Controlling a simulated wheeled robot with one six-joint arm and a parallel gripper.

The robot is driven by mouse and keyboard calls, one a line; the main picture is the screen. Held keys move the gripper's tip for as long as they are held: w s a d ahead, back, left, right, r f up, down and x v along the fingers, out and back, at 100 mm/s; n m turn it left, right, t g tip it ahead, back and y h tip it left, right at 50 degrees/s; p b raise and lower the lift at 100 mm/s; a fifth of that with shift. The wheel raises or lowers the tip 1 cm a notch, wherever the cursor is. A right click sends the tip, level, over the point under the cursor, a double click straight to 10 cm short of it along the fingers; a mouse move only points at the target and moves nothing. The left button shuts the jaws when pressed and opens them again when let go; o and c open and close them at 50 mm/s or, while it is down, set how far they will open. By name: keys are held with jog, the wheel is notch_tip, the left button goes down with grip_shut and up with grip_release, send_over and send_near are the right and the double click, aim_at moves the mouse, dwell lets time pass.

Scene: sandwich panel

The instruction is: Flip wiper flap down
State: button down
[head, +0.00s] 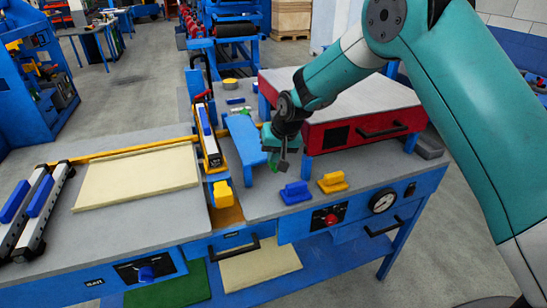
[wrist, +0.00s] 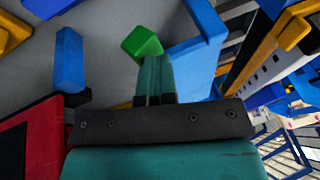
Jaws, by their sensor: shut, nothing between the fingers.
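I take the wiper flap to be the blue angled panel (head: 243,140) in the middle of the bench, left of my gripper; I cannot be sure. It stands raised and sloping, with one end reaching down toward the bench. In the wrist view a blue panel (wrist: 195,62) lies right of my fingers, with a green block (wrist: 142,43) beside it, just past the fingertips. My gripper (wrist: 153,62) is shut and empty, close to the green block; I cannot tell if they touch. In the head view my gripper (head: 277,148) hangs just right of the blue panel.
A red box (head: 350,122) with a black handle stands right of my gripper. A blue handled block (head: 295,192) and a yellow one (head: 332,182) sit at the front. A yellow-edged upright rail (head: 208,135) stands left of the panel. A cream sheet (head: 140,178) lies far left.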

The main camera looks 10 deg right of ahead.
jog(key=shift+d+f+b, duration=0.3)
jog(key=shift+f+b, duration=0.15)
jog(key=shift+f, duration=0.25)
jog(key=shift+d+f+b, duration=0.3)
jog(key=shift+f+b, duration=0.1)
jog(key=shift+f, duration=0.25)
jog(key=shift+f+b, duration=0.55)
jog(key=shift+f, duration=0.15)
jog(key=shift+s+f, duration=0.1)
jog(key=shift+f, duration=0.1)
jog(key=b+v, duration=0.2)
jog(key=v, duration=1.5)
jog(key=shift+r, duration=0.45)
